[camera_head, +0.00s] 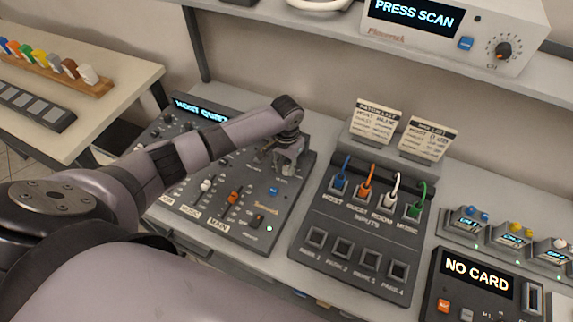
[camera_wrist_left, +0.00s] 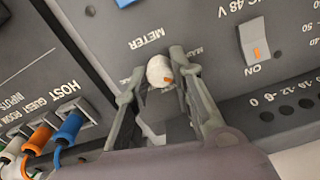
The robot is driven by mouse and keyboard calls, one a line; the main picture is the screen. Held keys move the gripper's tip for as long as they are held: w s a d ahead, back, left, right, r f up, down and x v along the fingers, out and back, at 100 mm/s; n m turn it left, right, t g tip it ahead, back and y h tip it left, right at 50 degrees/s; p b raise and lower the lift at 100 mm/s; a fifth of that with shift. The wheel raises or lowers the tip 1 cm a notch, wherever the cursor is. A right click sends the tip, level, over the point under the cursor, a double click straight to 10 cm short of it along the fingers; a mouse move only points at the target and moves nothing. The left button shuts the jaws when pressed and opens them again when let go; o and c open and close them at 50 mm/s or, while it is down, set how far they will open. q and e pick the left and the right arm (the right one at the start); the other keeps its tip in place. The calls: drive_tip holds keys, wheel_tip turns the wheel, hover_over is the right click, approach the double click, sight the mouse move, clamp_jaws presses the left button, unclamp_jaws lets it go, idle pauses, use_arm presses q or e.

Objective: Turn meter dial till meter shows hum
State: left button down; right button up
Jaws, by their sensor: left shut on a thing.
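The meter dial (camera_wrist_left: 158,70) is a small white knob with an orange mark, beside the printed word METER in the left wrist view. My left gripper (camera_wrist_left: 155,68) is shut on it, one finger on each side. In the head view my left gripper (camera_head: 286,163) reaches down onto the right rear part of the dark mixer panel (camera_head: 181,213) and mostly hides the dial. The mixer's display (camera_head: 201,108) shows blue text starting with HOST; the rest is partly covered by my arm. My right gripper is not in view.
Right of the mixer stands an inputs box (camera_head: 349,250) with blue, orange, white and green plugs. Two cards (camera_head: 376,120) stand behind it. A NO CARD unit (camera_head: 477,277) is at lower right. A shelf above holds a PRESS SCAN unit (camera_head: 455,35). A 48 V switch (camera_wrist_left: 256,42) sits near the dial.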

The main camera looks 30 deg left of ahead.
use_arm(q)
drive_tip(key=shift+r+m, duration=0.1)
drive_tip(key=shift+m, duration=0.2)
drive_tip(key=m+p, duration=0.1)
drive_tip(key=m, duration=0.2)
drive_tip(key=m+p, duration=0.1)
drive_tip(key=m, duration=0.4)
idle(0.4)
idle(0.3)
drive_tip(key=c, duration=1.4)
unclamp_jaws()
drive_tip(key=shift+o, duration=0.2)
